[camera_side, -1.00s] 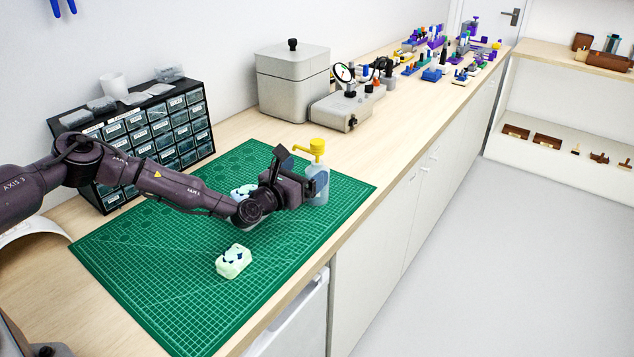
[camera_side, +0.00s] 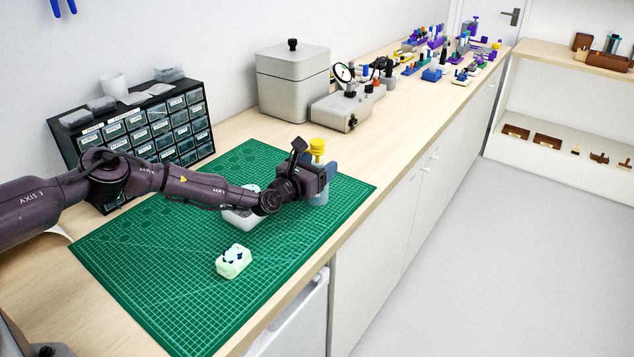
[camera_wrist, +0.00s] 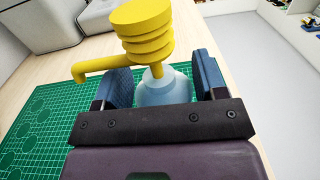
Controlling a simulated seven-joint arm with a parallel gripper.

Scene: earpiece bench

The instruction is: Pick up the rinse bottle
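The rinse bottle is a pale blue, translucent bottle with a yellow pump top and side spout. It stands upright on the green cutting mat (camera_side: 175,290). In the wrist view the bottle (camera_wrist: 163,88) stands between the two blue finger pads of my gripper (camera_wrist: 161,86). The gripper is open around it, with a gap visible beside the right pad; contact at the left pad is hard to judge.
A pale green tray (camera_side: 233,262) with small dark pieces lies on the mat, and a whitish tray (camera_side: 240,217) lies partly behind my arm. A drawer cabinet (camera_side: 150,130), a grey box (camera_side: 292,82) and an instrument (camera_side: 347,107) stand at the back.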

